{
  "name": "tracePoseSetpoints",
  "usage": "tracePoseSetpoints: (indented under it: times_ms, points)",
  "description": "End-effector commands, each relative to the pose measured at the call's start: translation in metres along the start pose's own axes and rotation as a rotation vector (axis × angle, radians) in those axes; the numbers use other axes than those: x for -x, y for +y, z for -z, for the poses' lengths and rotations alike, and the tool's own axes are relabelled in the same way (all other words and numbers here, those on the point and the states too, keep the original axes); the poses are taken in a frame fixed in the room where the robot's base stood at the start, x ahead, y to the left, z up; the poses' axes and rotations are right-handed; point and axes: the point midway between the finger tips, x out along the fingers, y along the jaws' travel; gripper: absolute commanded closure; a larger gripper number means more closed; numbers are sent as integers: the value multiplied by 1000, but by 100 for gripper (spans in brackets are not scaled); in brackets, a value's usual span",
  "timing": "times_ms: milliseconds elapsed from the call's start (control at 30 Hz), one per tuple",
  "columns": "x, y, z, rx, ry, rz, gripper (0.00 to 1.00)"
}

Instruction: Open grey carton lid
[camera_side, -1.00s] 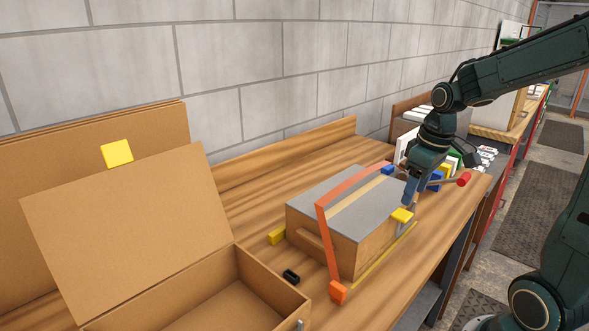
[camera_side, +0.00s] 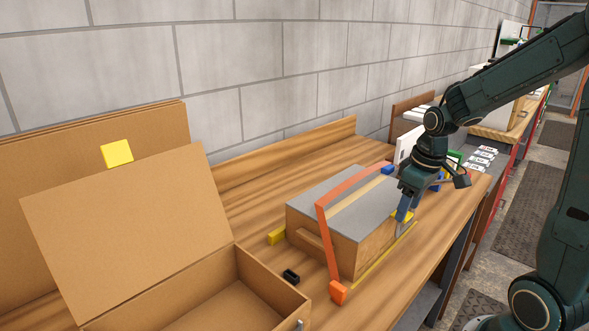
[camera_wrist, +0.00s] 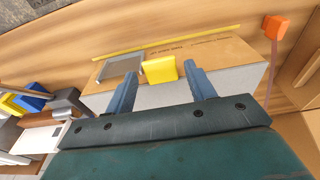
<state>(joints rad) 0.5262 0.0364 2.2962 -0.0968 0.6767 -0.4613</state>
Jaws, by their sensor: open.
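The grey-lidded carton (camera_side: 333,199) stands closed on the wooden bench, with brown cardboard sides and a tan strip across its grey lid (camera_side: 375,218). A yellow tab (camera_wrist: 160,70) sits at the lid's edge, and it also shows partly behind my gripper in the side view. My gripper (camera_side: 404,218) is at the carton's right end by this tab. In the wrist view my gripper (camera_wrist: 163,92) is open, its two blue fingers on either side of the yellow tab. Whether they touch it I cannot tell.
An orange frame (camera_side: 326,240) arches over the carton. An open brown box (camera_side: 215,305) stands at the front left, its raised lid (camera_side: 130,235) bearing a yellow tab. A small black item (camera_side: 291,276) and a yellow block (camera_side: 276,237) lie between them. A block wall rises behind.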

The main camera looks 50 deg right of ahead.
Motion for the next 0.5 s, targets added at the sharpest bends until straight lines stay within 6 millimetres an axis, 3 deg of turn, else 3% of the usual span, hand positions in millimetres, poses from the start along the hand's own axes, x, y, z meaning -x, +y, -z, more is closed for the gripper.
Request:
tracePoseSetpoints:
  times_ms: [500]
  points:
    - [-19, 0, 0, 0, -1, 0, 45]
